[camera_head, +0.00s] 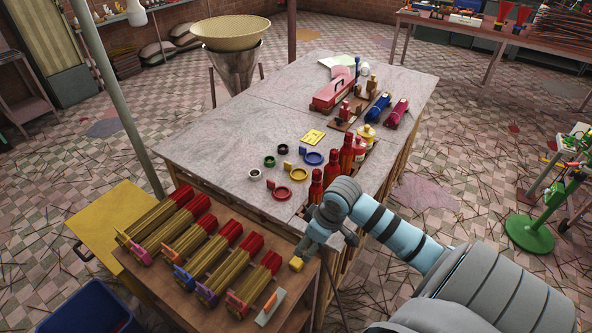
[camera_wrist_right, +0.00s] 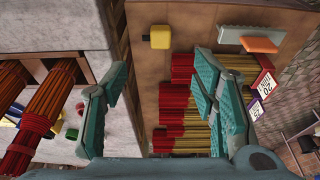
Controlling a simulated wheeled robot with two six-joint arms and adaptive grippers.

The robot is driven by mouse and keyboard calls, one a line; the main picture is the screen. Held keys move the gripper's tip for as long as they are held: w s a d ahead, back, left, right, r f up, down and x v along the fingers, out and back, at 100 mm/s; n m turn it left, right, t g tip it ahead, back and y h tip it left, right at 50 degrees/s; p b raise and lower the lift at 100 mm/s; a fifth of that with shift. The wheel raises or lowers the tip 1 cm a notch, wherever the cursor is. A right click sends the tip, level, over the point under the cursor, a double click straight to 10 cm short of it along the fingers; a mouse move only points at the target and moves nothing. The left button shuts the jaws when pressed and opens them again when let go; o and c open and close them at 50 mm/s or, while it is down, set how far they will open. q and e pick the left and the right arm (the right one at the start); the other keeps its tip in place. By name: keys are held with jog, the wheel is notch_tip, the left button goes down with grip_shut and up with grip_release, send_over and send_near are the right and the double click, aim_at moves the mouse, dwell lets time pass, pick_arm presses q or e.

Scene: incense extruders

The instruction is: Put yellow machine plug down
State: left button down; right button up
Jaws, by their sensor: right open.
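The yellow machine plug (camera_head: 296,264) is a small yellow block. It appears to rest on the brown lower bench (camera_head: 168,286), near the bench's right back part. It also shows in the wrist view (camera_wrist_right: 160,37), on the brown surface beyond the fingertips. My right gripper (camera_head: 312,246) is close behind and above it. In the wrist view its teal fingers (camera_wrist_right: 162,90) are spread apart with nothing between them. The plug appears clear of both fingers. My left gripper is not in view.
Several red-tipped incense bundles (camera_head: 214,262) lie on the lower bench, with an orange-and-white tool (camera_head: 270,306) beside them. The grey table (camera_head: 225,135) adjoins behind, with red bundles upright in holders (camera_head: 331,170) near my right arm. Coloured rings (camera_head: 291,173) lie farther left.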

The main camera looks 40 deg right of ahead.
aim_at(297, 262)
jog(key=b+x, duration=0.3)
jog(key=x, duration=1.1)
jog(key=shift+w+a, duration=0.1)
jog(key=shift+w, duration=0.1)
jog(key=shift+r, duration=0.1)
grip_shut()
jog(key=shift+r, duration=0.15)
